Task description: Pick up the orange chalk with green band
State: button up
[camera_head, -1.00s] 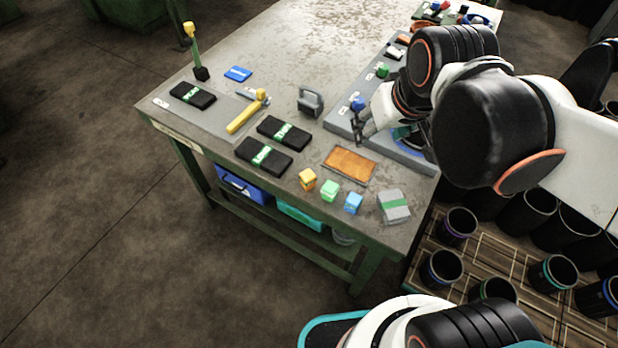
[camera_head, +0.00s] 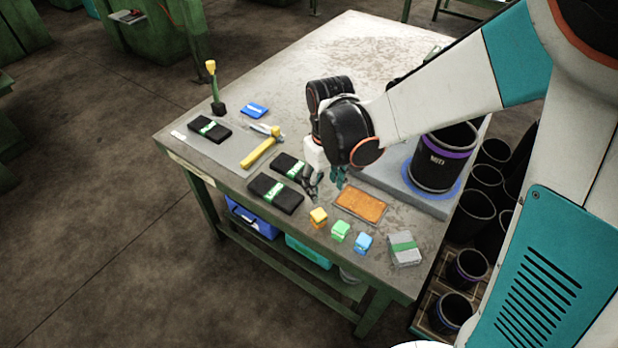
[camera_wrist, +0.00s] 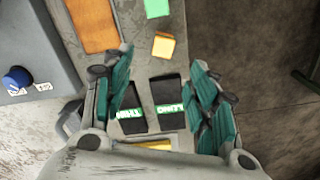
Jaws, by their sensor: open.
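The small orange block (camera_head: 318,217), which I take as the chalk, stands on the near edge of the table, left of a green block. In the wrist view it shows as an orange-yellow block (camera_wrist: 163,47) just past my fingertips, between their lines; a green band is not clear on it. My gripper (camera_head: 326,181) is open and empty above the table, behind the orange block and beside the black packs. The wrist view shows its two teal fingers (camera_wrist: 162,62) spread apart with a gap between them.
A green block (camera_head: 340,231), a blue block (camera_head: 363,243) and a grey green-banded block (camera_head: 404,249) stand to the right. An orange plate (camera_head: 361,205) lies behind them. Black packs (camera_head: 275,193) lie left. A dark sleeve (camera_head: 441,163) stands on the grey platform.

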aim_at(319, 213)
notch_tip(319, 213, down, 9)
jog(key=b, duration=0.3)
jog(key=shift+a+r, duration=0.1)
jog(key=shift+w+a+f+b, duration=0.15)
jog(key=shift+f+b, duration=0.5)
jog(key=shift+f, duration=0.7)
jog(key=shift+s+a+f+b, duration=0.1)
jog(key=shift+a+f+b, duration=0.15)
jog(key=shift+f+b, duration=0.7)
jog(key=shift+f+p, duration=0.3)
jog(key=shift+p, duration=0.1)
jog(key=shift+c, duration=0.3)
jog(key=c, duration=1.2)
jog(key=shift+r, duration=0.15)
notch_tip(319, 213, up, 20)
jog(key=p, duration=0.6)
jog(key=shift+p, duration=0.4)
